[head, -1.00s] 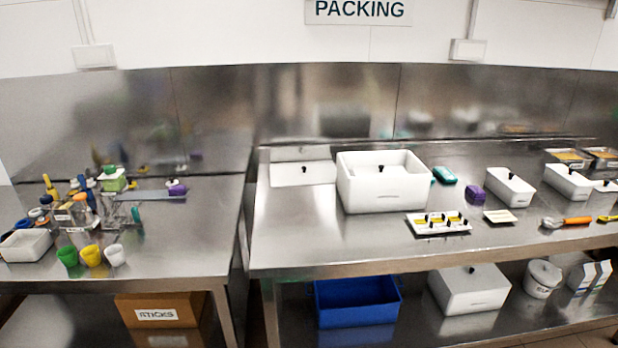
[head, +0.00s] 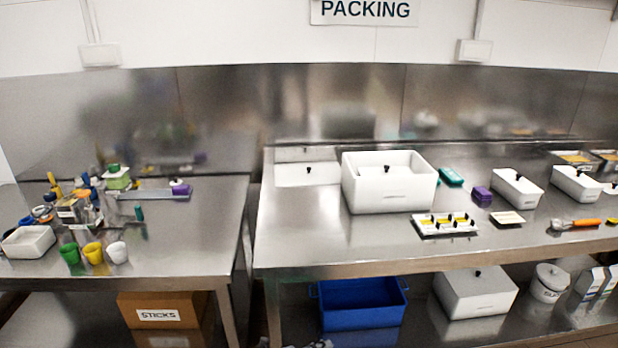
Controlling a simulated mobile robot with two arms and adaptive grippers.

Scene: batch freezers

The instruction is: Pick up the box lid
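The flat lid and the box are close together at the back left of the table. Neither of my grippers can be made out in the head view, and nothing is touching the lid or the box.
A white tray with small yellow-and-black items (head: 445,224) sits in front of the box. Teal (head: 451,177) and purple (head: 482,196) items lie to its right, then smaller white tubs (head: 517,190). A blue crate (head: 362,305) is below. The table's front left is clear.

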